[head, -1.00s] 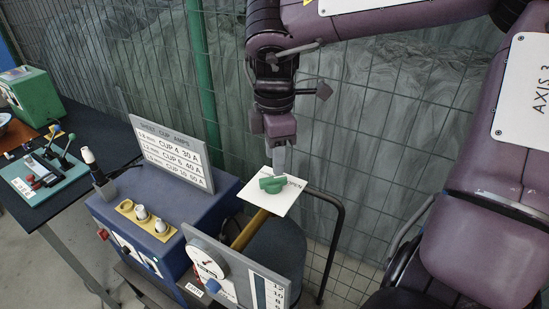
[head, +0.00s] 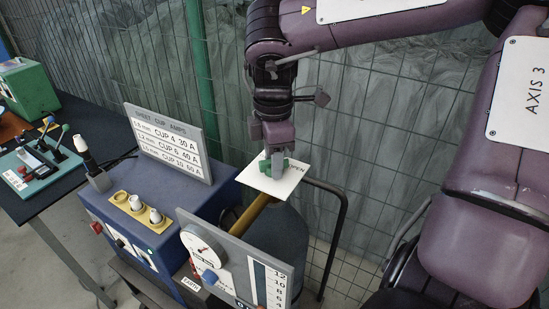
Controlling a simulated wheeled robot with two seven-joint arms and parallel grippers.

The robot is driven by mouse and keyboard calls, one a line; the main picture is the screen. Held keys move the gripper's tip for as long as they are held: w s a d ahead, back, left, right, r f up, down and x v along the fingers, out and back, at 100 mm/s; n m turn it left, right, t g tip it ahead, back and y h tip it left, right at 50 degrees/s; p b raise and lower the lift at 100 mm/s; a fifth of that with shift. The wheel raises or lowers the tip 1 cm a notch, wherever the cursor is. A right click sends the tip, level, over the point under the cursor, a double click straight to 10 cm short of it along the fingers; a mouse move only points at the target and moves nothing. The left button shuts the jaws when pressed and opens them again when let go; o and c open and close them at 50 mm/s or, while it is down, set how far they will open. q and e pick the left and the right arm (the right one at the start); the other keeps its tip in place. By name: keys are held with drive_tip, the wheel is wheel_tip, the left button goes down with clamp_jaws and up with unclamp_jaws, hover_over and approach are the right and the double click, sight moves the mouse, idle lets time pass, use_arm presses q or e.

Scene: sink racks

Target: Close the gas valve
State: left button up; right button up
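The gas valve is a green handle (head: 284,167) on a white square plate (head: 262,184), of whose lettering only the end of "OPEN" shows at its right side. It sits above a dark gas cylinder (head: 282,240) with a brass-coloured pipe (head: 250,214). My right gripper (head: 277,158) points down from above with its fingertips at the green handle, in front of part of it. The finger gap is too small and covered to tell whether it grips the handle. My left gripper is not in view.
A gauge panel (head: 205,240) with a blue knob stands in front of the cylinder. A blue welding machine (head: 150,215) with a sign (head: 168,142) stands left of it. A black rail (head: 338,235) is at right, and a wire fence (head: 400,130) runs behind.

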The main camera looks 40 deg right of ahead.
drive_tip(key=shift+r+n+p, duration=0.1)
drive_tip(key=shift+n+p, duration=0.35)
drive_tip(key=shift+n, duration=0.25)
drive_tip(key=shift+c, duration=0.2)
drive_tip(key=n+p, duration=0.1)
drive_tip(key=n, duration=0.2)
drive_tip(key=shift+n, duration=0.3)
drive_tip(key=n+p, duration=0.1)
drive_tip(key=n, duration=0.3)
drive_tip(key=shift+n, duration=0.7)
drive_tip(key=o, duration=0.7)
drive_tip(key=shift+r+p, duration=2.1)
drive_tip(key=shift+r, duration=0.35)
